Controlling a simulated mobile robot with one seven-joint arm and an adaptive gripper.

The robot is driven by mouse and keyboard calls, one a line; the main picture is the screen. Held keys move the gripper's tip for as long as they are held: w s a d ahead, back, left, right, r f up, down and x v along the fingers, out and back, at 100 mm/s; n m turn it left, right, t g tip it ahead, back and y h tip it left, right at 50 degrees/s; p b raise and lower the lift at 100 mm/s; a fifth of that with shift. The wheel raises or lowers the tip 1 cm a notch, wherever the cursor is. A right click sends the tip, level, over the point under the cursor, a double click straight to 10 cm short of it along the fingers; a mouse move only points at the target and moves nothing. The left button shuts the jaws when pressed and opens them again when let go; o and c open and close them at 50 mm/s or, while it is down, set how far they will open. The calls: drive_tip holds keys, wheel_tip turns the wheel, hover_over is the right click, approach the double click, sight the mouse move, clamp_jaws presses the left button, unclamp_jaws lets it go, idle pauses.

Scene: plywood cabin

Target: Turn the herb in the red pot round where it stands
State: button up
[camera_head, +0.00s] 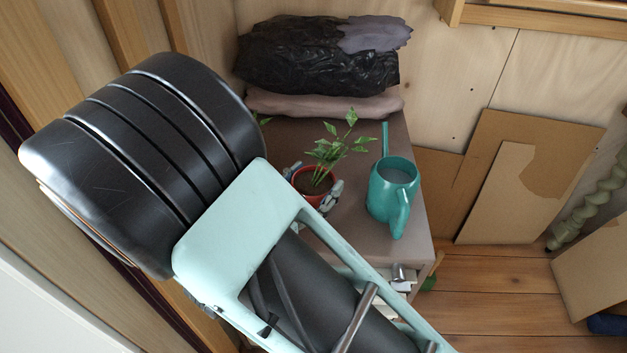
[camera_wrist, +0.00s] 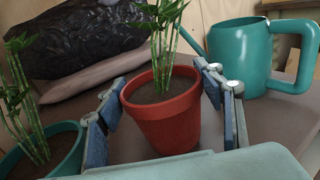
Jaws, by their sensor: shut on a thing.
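The red pot (camera_wrist: 166,118) with a green leafy herb (camera_wrist: 163,40) stands between the two fingers of my gripper (camera_wrist: 160,105) in the wrist view. The blue-grey finger pads lie on either side of the pot, just below its rim, and are shut on it. The pot looks slightly tilted in that view, and I cannot tell whether its base touches the table. In the head view the red pot (camera_head: 314,197) shows beyond my arm, which hides part of it and most of my gripper; the herb (camera_head: 338,150) leans right.
A teal watering can (camera_head: 392,190) stands close right of the pot on the brown table (camera_head: 350,236). A second herb in a teal pot (camera_wrist: 52,150) is close on the left. Black and pinkish bags (camera_head: 320,58) lie behind. Boards (camera_head: 520,165) lean right.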

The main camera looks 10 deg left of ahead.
drive_tip(key=shift+f, duration=0.4)
drive_tip(key=o, duration=1.7)
drive_tip(key=shift+c, duration=0.2)
